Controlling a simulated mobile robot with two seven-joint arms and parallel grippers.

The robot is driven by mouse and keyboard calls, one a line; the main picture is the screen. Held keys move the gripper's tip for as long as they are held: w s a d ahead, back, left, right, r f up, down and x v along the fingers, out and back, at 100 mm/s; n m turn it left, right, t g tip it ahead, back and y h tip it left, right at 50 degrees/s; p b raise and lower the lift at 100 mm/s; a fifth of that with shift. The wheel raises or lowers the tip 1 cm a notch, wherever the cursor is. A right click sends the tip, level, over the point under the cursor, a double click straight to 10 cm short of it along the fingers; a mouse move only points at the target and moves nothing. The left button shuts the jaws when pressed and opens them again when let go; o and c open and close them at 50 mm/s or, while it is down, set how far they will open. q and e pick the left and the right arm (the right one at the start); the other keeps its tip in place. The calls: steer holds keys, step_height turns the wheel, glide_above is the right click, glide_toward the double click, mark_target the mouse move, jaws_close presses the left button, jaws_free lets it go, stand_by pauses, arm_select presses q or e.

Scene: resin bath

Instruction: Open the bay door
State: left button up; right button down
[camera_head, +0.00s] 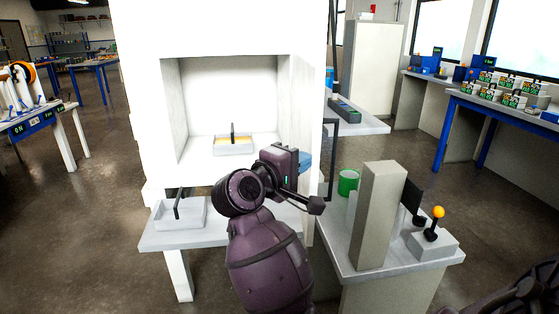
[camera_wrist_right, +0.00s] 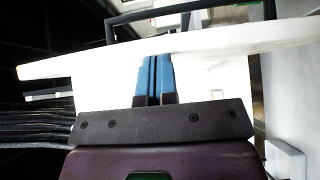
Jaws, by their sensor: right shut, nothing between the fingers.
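The bay door (camera_head: 318,120) is a white panel seen nearly edge-on at the right side of the white cabinet's opening. It stands swung open, and the bay shows uncovered. Its black bar handle (camera_head: 332,160) is on the door's right face. The handle also shows in the right wrist view (camera_wrist_right: 110,32), beyond the white door edge (camera_wrist_right: 85,65). My right gripper (camera_head: 306,160) is at the door's inner side, with its blue fingers (camera_wrist_right: 154,80) shut together and empty. The fingertips reach the door edge in the wrist view; contact is unclear. My left gripper is not in view.
Inside the bay (camera_head: 180,100) sits a tray (camera_head: 233,149) with yellow liquid and a black handle. Another white tray (camera_head: 180,214) is on the front shelf. At right, a grey post (camera_head: 378,215), green cup (camera_head: 348,182) and orange-knobbed joystick (camera_head: 433,240) stand on a bench.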

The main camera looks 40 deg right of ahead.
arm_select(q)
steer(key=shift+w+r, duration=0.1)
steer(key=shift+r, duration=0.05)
arm_select(e)
steer(key=s+d, duration=0.4)
steer(key=d, duration=0.2)
steer(key=shift+s+t, duration=0.3)
steer(key=shift+s, duration=0.05)
steer(key=shift+a, duration=0.1)
